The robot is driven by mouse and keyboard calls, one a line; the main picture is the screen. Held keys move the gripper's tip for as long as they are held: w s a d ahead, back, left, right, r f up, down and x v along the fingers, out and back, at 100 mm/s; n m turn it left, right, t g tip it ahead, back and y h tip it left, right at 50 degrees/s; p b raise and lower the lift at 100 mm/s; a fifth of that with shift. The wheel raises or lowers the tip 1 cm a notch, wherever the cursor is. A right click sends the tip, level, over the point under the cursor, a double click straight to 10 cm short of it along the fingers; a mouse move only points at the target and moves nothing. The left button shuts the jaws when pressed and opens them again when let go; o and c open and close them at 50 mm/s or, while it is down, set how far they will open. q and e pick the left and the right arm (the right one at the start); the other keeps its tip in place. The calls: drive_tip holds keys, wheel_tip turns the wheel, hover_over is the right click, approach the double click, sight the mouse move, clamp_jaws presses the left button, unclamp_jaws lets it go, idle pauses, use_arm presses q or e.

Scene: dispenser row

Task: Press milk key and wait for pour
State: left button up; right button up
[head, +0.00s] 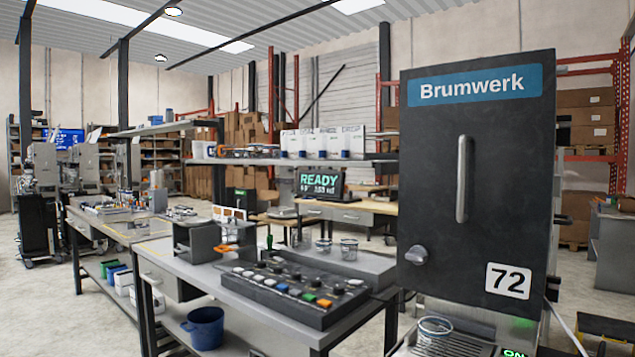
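A tall dark machine (477,180) labelled "Brumwerk" and "72" stands at the right, with a vertical handle and a knob on its front. A clear round vessel (435,328) sits low in front of it, on a slatted metal surface (470,345). A green "ON" (513,352) glows at the bottom edge. A dark key panel (290,288) with several grey, white, blue, green and orange buttons lies on the middle table. I cannot tell which key is for milk. No pouring is visible. Neither of my grippers is in view.
A screen (321,183) behind the panel reads "READY", with smaller text below. Several clear jars (349,249) stand behind the panel. A dark box-like device (197,240) stands at its left. A blue bucket (206,328) sits on the lower shelf. Open floor (45,310) lies at the left.

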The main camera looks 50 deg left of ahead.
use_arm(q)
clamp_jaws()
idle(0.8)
